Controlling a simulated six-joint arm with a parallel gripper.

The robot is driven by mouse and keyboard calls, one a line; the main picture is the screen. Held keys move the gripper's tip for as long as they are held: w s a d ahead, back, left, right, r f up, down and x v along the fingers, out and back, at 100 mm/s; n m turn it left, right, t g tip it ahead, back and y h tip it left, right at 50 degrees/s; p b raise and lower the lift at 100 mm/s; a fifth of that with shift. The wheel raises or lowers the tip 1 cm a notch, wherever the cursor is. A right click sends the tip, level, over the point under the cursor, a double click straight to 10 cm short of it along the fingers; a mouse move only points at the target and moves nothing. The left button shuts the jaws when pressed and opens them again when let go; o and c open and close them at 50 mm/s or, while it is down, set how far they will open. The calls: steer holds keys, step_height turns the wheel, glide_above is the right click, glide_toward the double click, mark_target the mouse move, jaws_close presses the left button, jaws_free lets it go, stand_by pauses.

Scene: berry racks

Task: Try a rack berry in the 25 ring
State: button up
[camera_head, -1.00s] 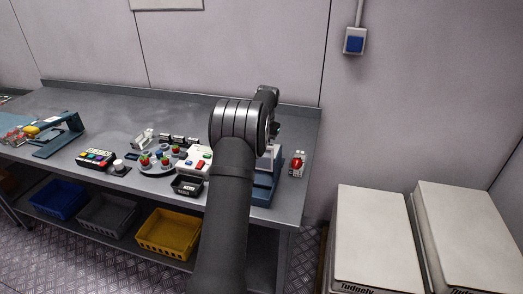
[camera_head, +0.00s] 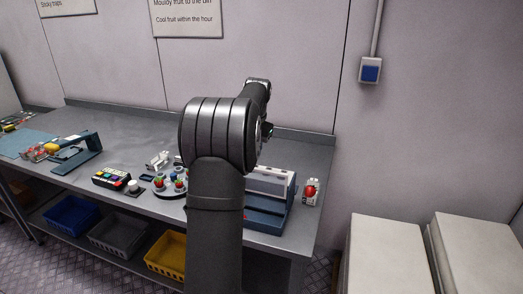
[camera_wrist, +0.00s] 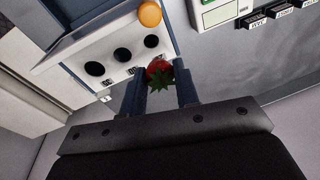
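In the wrist view my gripper (camera_wrist: 161,80) has a red berry (camera_wrist: 157,68) with green leaves between its two fingers. The leaves face the camera. Just beyond the berry is a white gauge panel (camera_wrist: 75,62) with a row of three dark ring holes; their small labels are too blurred to read. The berry is near the right-hand hole (camera_wrist: 151,41) and appears outside it. In the head view the white-topped blue gauge stand (camera_head: 268,212) is right of my arm, which hides my gripper. Other berries (camera_head: 179,184) stand in a rack (camera_head: 168,195) left of my arm, partly hidden.
An orange knob (camera_wrist: 149,13) is at the panel's end. A white device with a green panel (camera_wrist: 218,12) and black labelled blocks (camera_wrist: 254,21) are nearby. A keypad (camera_head: 111,178) is at left.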

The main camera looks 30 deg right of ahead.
steer(key=shift+a+f, duration=0.1)
steer(key=shift+f, duration=3)
steer(key=o, duration=0.7)
steer(key=shift+c, duration=0.2)
steer(key=shift+s, duration=0.1)
steer(key=shift+r, duration=3.5)
